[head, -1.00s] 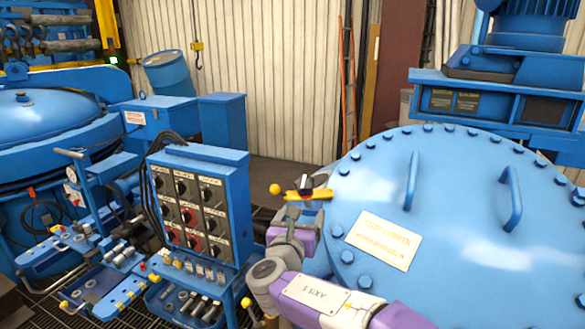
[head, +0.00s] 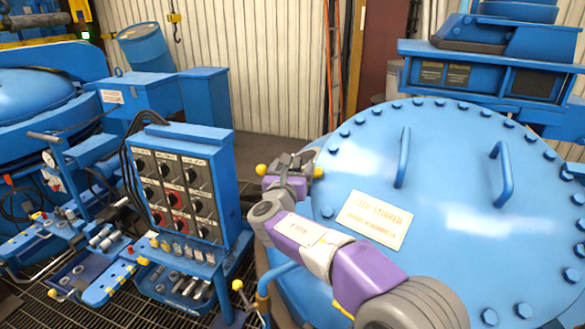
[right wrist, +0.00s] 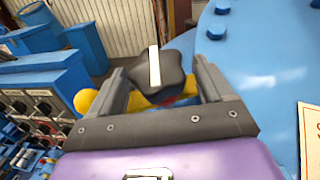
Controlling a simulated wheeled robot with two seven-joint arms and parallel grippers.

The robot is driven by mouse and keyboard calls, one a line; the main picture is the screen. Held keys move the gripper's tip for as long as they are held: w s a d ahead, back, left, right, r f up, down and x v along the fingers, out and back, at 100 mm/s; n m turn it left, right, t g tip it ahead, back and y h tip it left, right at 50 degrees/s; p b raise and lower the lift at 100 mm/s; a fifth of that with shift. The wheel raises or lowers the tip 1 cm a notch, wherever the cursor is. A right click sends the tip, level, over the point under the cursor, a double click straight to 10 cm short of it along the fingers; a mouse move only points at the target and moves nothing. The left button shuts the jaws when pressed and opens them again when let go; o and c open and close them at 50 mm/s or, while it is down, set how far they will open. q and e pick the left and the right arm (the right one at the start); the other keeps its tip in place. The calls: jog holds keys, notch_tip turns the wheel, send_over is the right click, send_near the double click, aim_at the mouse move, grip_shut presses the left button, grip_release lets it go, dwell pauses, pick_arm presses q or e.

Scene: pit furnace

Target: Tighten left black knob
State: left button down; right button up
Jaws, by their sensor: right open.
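The black knob (right wrist: 158,75), with a white stripe on top, shows in the right wrist view. It lies between the two spread fingers of my right gripper (right wrist: 160,88), with gaps on both sides. A yellow lever with a ball end (right wrist: 86,101) passes beneath it. In the head view my right gripper (head: 290,165) is over the left edge of the big blue lid (head: 450,170) and largely hides the knob. The yellow ball end (head: 261,169) sticks out to its left. My left gripper is not in view.
A blue control panel with several black and red knobs (head: 175,190) stands left of the lid. Two blue handles (head: 403,157) rise from the lid, near a label plate (head: 374,220). A lower lever with a yellow ball (head: 237,285) is below my arm.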

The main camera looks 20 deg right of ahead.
jog(key=c, duration=1)
jog(key=shift+o, duration=0.2)
jog(key=shift+a+r+m+g+h+p, duration=0.1)
jog(key=shift+m+g+h+p, duration=0.6)
jog(key=shift+m+h, duration=0.4)
jog(key=m+g+h+p, duration=0.2)
jog(key=m+p, duration=0.1)
jog(key=shift+w+r+h+p, duration=0.1)
jog(key=shift+h+p, duration=0.25)
jog(key=shift+h, duration=0.05)
jog(key=shift+m+g+h+p, duration=0.7)
jog(key=shift+m+g+p, duration=0.5)
jog(key=shift+m, duration=0.1)
